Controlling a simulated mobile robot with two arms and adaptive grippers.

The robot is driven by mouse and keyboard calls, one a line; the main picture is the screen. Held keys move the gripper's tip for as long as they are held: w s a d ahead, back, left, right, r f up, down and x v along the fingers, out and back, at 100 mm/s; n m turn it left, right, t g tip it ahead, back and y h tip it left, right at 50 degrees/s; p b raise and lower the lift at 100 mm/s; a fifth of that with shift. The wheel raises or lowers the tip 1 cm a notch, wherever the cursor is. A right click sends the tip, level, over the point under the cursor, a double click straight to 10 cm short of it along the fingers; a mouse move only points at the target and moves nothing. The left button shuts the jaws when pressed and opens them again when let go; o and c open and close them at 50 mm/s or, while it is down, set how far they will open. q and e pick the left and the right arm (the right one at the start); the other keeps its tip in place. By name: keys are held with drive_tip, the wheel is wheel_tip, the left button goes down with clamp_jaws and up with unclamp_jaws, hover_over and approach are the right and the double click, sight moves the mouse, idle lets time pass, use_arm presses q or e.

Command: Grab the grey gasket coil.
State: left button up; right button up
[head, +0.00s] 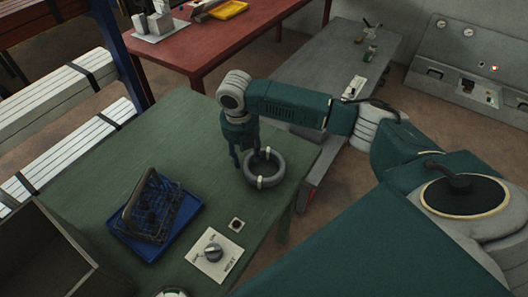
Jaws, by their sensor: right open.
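The grey gasket coil (264,180) is a thick ring with light bands, lying flat near the right edge of the green table. My right gripper (243,160) points down at the coil's far left side. Its fingers are open, with one at the left of the ring and the other partly hidden around the ring's rim. I cannot tell whether the fingers touch the coil. My left gripper is not in view.
An open box (40,250) stands at lower left. A red table (215,50) is behind.

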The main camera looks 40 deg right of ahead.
sight(246, 161)
wheel_tip(246, 161, down, 4)
drive_tip(key=shift+w+d+r+p, duration=0.1)
drive_tip(key=shift+w+d+p, duration=0.05)
drive_tip(key=shift+p, duration=0.5)
drive_tip(key=shift+f, duration=0.35)
drive_tip(key=shift+w, duration=0.1)
drive_tip(key=shift+c, duration=0.5)
clamp_jaws()
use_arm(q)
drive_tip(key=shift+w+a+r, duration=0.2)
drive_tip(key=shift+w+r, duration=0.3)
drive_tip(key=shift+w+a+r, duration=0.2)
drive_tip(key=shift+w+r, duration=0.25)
use_arm(e)
drive_tip(key=shift+r, duration=0.15)
